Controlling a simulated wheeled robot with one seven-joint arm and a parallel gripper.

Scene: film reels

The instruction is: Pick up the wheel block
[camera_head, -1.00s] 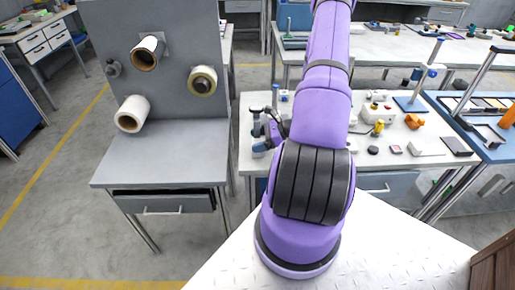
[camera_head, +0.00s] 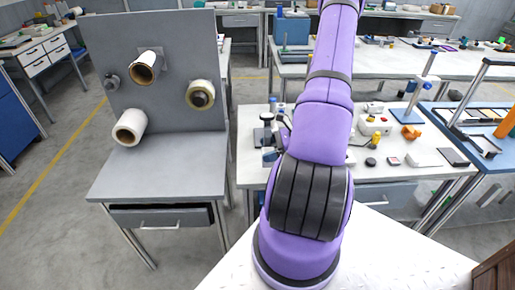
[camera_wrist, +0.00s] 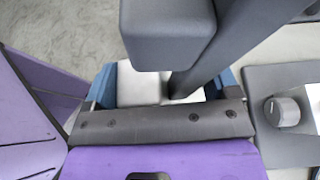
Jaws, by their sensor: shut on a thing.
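In the wrist view my gripper (camera_wrist: 165,85) has its blue fingers on either side of a pale block (camera_wrist: 138,86), which seems to be the wheel block. The fingers are shut on it. A dark grey bar and a larger dark grey block (camera_wrist: 168,35) cover part of it from above, so its full shape and any wheel are hidden. In the head view my purple arm reaches over the middle workbench (camera_head: 425,187). The arm hides my fingertips and the held block there.
A grey panel stand (camera_head: 170,100) with several rolls is at the left. A dark upright device (camera_head: 265,135) stands at the workbench's left end. Small parts, including an orange piece (camera_head: 411,132), lie on the bench. A round grey knob (camera_wrist: 283,110) on a plate is right of my gripper.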

